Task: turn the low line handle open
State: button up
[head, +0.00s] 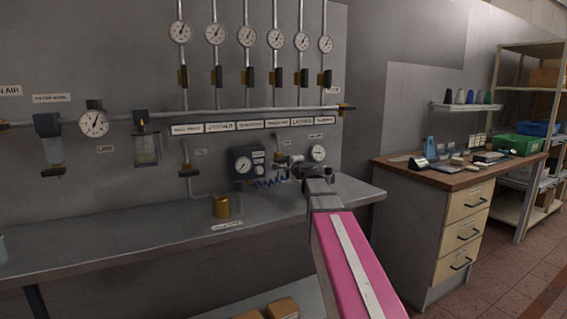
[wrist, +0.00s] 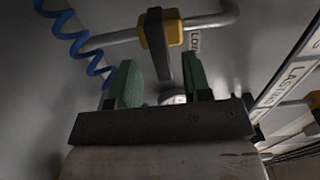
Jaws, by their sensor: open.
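The low line handle (wrist: 156,42) is a black lever on a yellow valve body (wrist: 174,30) in the wrist view. It lies crosswise to its grey pipe (wrist: 118,36), its lower end pointing towards the gap between my fingers. My gripper (wrist: 163,88) is open, with green finger pads on either side of the gap. I cannot tell whether either pad touches the lever. In the head view my gripper (head: 308,172) is at the panel under a round gauge (head: 318,153), and my wrist hides part of that spot.
A blue coiled hose (wrist: 78,35) hangs left of the valve in the wrist view. The grey bench (head: 120,232) is mostly clear. A wooden-topped cabinet (head: 440,178) stands right.

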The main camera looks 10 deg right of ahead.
aim_at(285, 161)
jog(key=x, duration=0.4)
grip_shut()
